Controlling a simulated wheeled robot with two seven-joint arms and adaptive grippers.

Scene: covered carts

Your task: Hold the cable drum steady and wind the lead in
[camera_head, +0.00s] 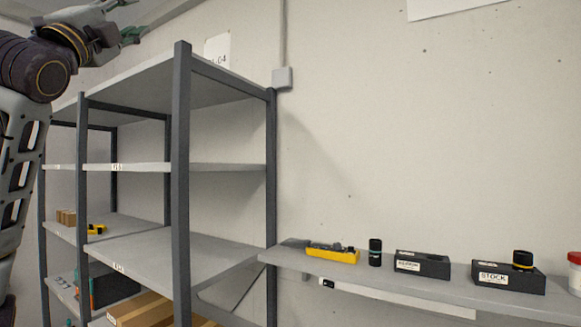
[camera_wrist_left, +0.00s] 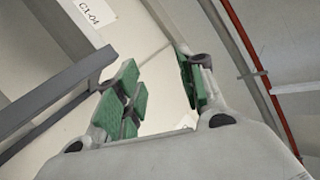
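I cannot make out a cable drum or a lead in either view. My left gripper (camera_head: 132,36) is raised at the top left of the head view, in front of the wall and above the grey rack. In the left wrist view its green-padded fingers (camera_wrist_left: 158,92) stand well apart with nothing between them. My right gripper is not in view.
A grey metal rack (camera_head: 181,150) stands at the left, with cardboard boxes (camera_head: 140,308) low down. A wall shelf (camera_head: 400,285) at the right carries a yellow tool (camera_head: 333,254), a black cylinder (camera_head: 375,252), a black box (camera_head: 422,265) and a STOCK box (camera_head: 510,279).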

